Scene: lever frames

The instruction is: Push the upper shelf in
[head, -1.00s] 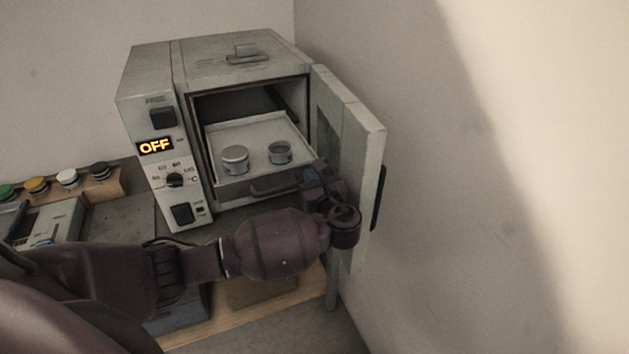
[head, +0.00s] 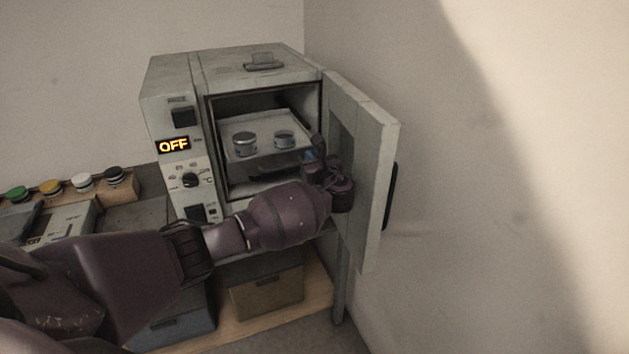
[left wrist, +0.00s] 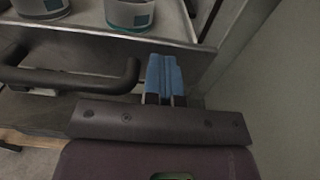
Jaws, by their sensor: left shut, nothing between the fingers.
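The upper shelf (head: 264,118) is a grey metal tray inside the open oven (head: 262,68), carrying two small round containers (head: 245,142) (head: 284,138). Its front panel (left wrist: 185,58) and dark bar handle (left wrist: 85,80) show in the left wrist view. My left gripper (head: 311,156) is shut and empty at the right end of the shelf's front. In the left wrist view its blue fingertips (left wrist: 164,74) are together, just right of the handle and against or very close to the panel. My right gripper is not in view.
The oven door (head: 362,165) stands open close to the right of my left gripper, with the wall beyond it. The oven display (head: 173,145) reads OFF. Coloured buttons (head: 82,182) stand at the left. A box (head: 266,293) sits below the oven.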

